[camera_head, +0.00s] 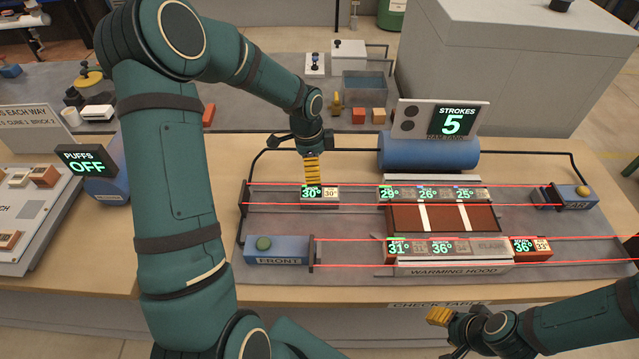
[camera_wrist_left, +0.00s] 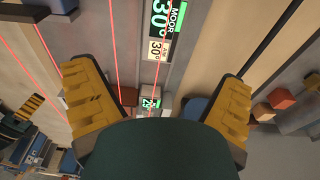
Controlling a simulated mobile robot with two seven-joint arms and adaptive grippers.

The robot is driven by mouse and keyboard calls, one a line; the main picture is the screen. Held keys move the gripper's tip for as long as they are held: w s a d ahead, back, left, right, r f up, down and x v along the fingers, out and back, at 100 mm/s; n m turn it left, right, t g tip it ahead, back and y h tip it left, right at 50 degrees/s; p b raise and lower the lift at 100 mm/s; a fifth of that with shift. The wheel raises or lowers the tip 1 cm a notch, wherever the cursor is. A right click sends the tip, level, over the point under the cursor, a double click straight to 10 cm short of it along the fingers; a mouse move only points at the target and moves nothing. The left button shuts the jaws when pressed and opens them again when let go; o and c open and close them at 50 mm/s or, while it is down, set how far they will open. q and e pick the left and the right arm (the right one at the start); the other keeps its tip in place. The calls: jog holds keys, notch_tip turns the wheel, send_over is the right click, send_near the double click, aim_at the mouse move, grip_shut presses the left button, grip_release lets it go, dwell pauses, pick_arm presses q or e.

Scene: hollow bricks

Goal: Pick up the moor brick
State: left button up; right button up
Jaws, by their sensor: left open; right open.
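The moor brick (camera_head: 319,204) stands on the grey board at the left of the back row, with its display reading 30°. In the left wrist view its MOOR label (camera_wrist_left: 160,18) shows at the top edge, cut off by the frame. My left gripper (camera_head: 312,170) is above and just behind the brick, pointing down. Its yellow fingers are spread wide and empty in the left wrist view (camera_wrist_left: 157,78), with the brick's label beyond the fingertips. My right gripper (camera_head: 446,333) is open at the lower right, in front of the table and away from the brick.
Red beams run along both rows. More bricks with displays (camera_head: 427,194) stand to the right in the back row. The warming hood (camera_head: 455,268) is in front, the blue FRONT box (camera_head: 277,249) at left. A blue tank (camera_head: 428,153) and strokes display (camera_head: 455,121) stand behind.

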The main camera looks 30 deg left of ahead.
aim_at(320, 192)
pick_arm(q)
jog(key=f, duration=0.5)
jog(key=d+f, duration=0.1)
jog(key=f, duration=0.2)
jog(key=shift+w, duration=0.2)
jog(key=shift+w+d+f, duration=0.1)
jog(key=shift+w+f, duration=0.05)
jog(key=shift+f, duration=1.2)
jog(key=shift+w+d+f, duration=0.1)
jog(key=shift+f, duration=1.25)
jog(key=shift+a, duration=0.1)
jog(key=c, duration=1.4)
